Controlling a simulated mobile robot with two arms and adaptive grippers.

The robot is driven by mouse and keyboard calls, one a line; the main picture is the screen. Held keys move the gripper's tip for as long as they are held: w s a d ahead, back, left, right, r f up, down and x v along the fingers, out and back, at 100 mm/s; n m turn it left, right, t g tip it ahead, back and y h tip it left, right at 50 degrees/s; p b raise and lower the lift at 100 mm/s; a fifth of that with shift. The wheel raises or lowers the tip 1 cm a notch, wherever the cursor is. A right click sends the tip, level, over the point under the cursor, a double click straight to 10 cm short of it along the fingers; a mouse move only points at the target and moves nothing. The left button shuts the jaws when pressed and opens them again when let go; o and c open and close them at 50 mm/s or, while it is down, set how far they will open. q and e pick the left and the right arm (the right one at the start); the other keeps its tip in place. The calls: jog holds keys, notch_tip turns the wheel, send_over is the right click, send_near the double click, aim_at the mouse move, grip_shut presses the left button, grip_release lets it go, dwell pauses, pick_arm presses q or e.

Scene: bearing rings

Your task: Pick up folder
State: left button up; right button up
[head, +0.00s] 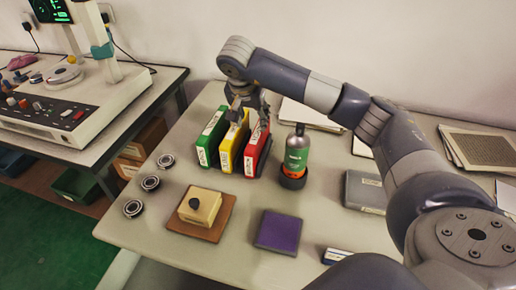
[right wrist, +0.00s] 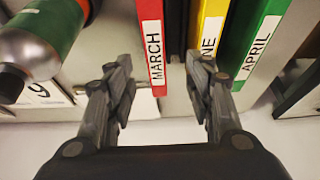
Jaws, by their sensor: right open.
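Three folders stand upright side by side on the table: a green one (head: 207,143), a yellow one (head: 229,151) and a red one (head: 254,155). In the right wrist view the red folder (right wrist: 151,45) reads MARCH, the green one (right wrist: 251,40) reads APRIL, and the yellow one's label (right wrist: 210,35) is partly hidden. My right gripper (head: 250,112) is open above the yellow and red folders. In the right wrist view its fingers (right wrist: 158,62) lie either side of the red folder, the right finger overlapping the yellow one. My left gripper is not in view.
A green bottle (head: 297,150) stands in a dark ring right of the folders. Bearing rings (head: 150,183) lie at left. A beige block (head: 200,207) on a brown board, a purple pad (head: 278,231) and a grey case (head: 365,191) lie in front and at right.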

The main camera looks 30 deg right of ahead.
aim_at(258, 132)
jog(key=x, duration=0.4)
jog(key=shift+d+f, duration=0.15)
jog(key=shift+f, duration=0.2)
jog(key=x, duration=0.1)
jog(key=p+x, duration=0.1)
jog(key=x, duration=0.2)
jog(key=shift+s+d+f+p, duration=0.1)
jog(key=shift+d+f+p, duration=0.2)
jog(key=shift+d+f, duration=0.2)
jog(key=shift+f, duration=0.2)
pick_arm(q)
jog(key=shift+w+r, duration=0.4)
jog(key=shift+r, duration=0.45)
pick_arm(e)
jog(key=shift+r, duration=0.1)
jog(key=shift+c, duration=0.3)
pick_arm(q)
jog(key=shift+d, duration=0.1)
pick_arm(e)
grip_shut()
